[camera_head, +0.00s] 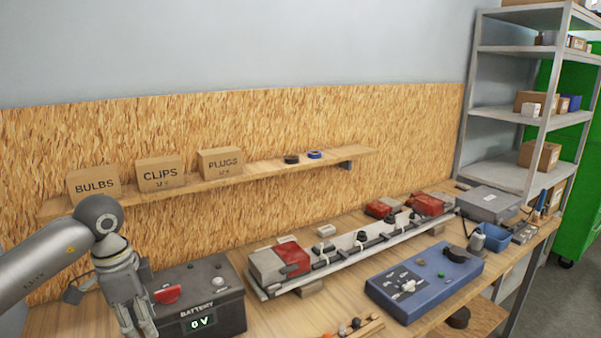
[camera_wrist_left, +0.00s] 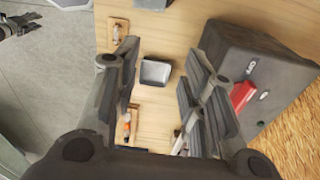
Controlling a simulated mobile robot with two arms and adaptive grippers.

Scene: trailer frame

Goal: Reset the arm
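My left arm (camera_head: 45,262) comes in from the left. Its gripper (camera_head: 138,318) hangs fingers down in front of the black battery box (camera_head: 215,312), close to its left side. In the left wrist view the two fingers of this gripper (camera_wrist_left: 158,78) stand well apart with nothing between them; the bench top shows below. The battery (camera_wrist_left: 240,75) with its red part is beside the right finger there. A grey jointed part at the top left of the wrist view looks like my right gripper (camera_wrist_left: 18,26); its fingers are too small and cut off to judge.
A light bar (camera_head: 350,245) with red-and-white lamps and a blue test panel (camera_head: 425,282) lie on the bench. A small tray (camera_wrist_left: 155,72) sits below the left gripper. A wall shelf (camera_head: 260,178) holds cardboard boxes. Metal shelving (camera_head: 500,175) stands at right.

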